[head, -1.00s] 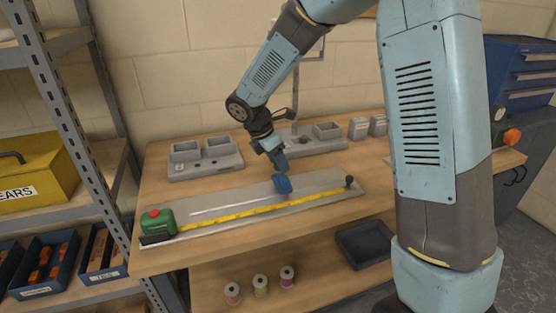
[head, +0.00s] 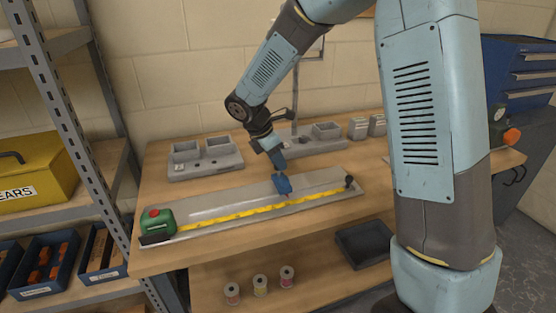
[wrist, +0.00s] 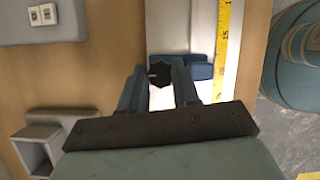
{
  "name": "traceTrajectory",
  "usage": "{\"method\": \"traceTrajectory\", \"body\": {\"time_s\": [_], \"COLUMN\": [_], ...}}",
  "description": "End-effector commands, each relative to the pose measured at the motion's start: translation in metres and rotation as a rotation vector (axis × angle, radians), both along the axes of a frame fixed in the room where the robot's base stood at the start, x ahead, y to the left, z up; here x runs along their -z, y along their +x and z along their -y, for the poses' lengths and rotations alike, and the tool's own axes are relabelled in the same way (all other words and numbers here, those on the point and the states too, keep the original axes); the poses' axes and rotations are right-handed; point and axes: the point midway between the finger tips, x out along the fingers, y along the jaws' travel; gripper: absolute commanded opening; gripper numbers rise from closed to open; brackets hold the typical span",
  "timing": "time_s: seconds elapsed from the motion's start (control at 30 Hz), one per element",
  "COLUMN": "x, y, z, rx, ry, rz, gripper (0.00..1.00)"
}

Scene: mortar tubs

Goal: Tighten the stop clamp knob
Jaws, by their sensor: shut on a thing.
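The stop clamp is a blue block (head: 283,186) on the long grey metal plate (head: 225,208), beside the yellow tape. It also shows in the wrist view (wrist: 198,71), just beyond my fingers. Its knob (wrist: 160,76) is dark and lobed, with a small light mark, and sits between my two fingers. My gripper (head: 281,172) points down at the clamp from above; in the wrist view my gripper (wrist: 158,82) is shut on the knob. In the head view the knob is hidden by my fingers.
A green tape measure (head: 159,222) with a red button sits at the plate's left end, its yellow tape (head: 245,212) running right to a dark post (head: 349,182). Grey tubs (head: 205,158) stand behind the plate. A black tray (head: 364,240) and several spools lie on the lower shelf.

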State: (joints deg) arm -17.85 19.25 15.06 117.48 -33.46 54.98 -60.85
Motion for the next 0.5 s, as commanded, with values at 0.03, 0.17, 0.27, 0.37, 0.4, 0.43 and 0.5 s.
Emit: {"method": "traceTrajectory", "body": {"time_s": [0.03,0.17,0.27,0.37,0.4,0.43,0.5], "x": [-0.0002,-0.0001,-0.0005,-0.0003,-0.0003,-0.0002,-0.0003], "y": [0.001,0.0014,0.0021,0.0026,0.003,0.0033,0.0037], "z": [-0.0011,-0.0013,-0.0019,-0.0019,-0.0019,-0.0019,-0.0015], "rx": [0.016,0.089,0.166,0.255,0.294,0.322,0.389], "ry": [0.002,0.001,0.002,0.001,0.001,0.002,0.001], "rz": [0.002,0.001,0.002,0.002,0.002,0.001,0.002], "gripper": [0.0,0.0,0.0,0.0,0.01,0.01,0.01]}}
